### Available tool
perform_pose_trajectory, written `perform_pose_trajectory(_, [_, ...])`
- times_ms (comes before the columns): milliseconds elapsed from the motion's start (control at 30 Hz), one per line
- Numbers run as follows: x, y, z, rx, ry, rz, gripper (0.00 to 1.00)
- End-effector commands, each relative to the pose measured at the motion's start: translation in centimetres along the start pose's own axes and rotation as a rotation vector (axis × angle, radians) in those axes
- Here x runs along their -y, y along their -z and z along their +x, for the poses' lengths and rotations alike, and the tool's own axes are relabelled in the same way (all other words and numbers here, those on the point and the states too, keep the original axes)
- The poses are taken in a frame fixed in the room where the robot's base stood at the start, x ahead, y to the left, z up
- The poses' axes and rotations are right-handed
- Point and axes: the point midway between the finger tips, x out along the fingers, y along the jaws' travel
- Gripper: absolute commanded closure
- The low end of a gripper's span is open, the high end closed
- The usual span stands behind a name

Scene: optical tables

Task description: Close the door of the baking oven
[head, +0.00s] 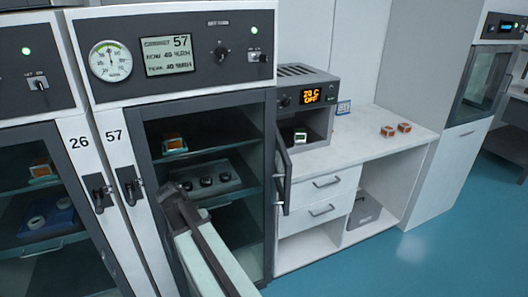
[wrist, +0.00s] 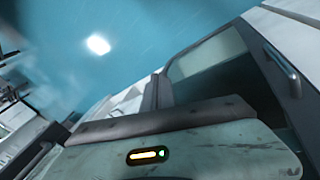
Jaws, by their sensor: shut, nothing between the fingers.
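The baking oven (head: 318,88) stands on the white bench, with an orange display reading "23 C OFF". Its door (head: 284,170) is open, swung out from the oven's left side and seen nearly edge-on. A small item with a green face (head: 300,136) shows in the oven's opening. My gripper (head: 174,192) is shut and empty, in front of cabinet 57 and left of the oven door, apart from it in the picture. The wrist view shows a pale green part of mine close up. A dark-framed glass panel with a handle (wrist: 283,68) lies beyond; I cannot tell which door it is.
Cabinet 57 (head: 185,90) stands directly left of the oven, and cabinet 26 (head: 35,110) is further left. The white bench (head: 375,132) has two small orange-brown blocks (head: 396,129) and drawers below. Open teal floor (head: 430,240) lies at the right.

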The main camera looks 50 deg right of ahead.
Motion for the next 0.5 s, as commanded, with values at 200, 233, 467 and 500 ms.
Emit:
perform_pose_trajectory(200, [-10.5, 7.0, -12.1, -0.033, -0.140, 0.295, 1.00])
perform_pose_trajectory(233, [-11.6, 7.7, -13.1, -0.038, -0.157, 0.330, 1.00])
perform_pose_trajectory(467, [-17.0, 10.8, -17.2, -0.073, -0.240, 0.509, 1.00])
perform_pose_trajectory(500, [-17.4, 10.9, -17.4, -0.076, -0.246, 0.522, 1.00])
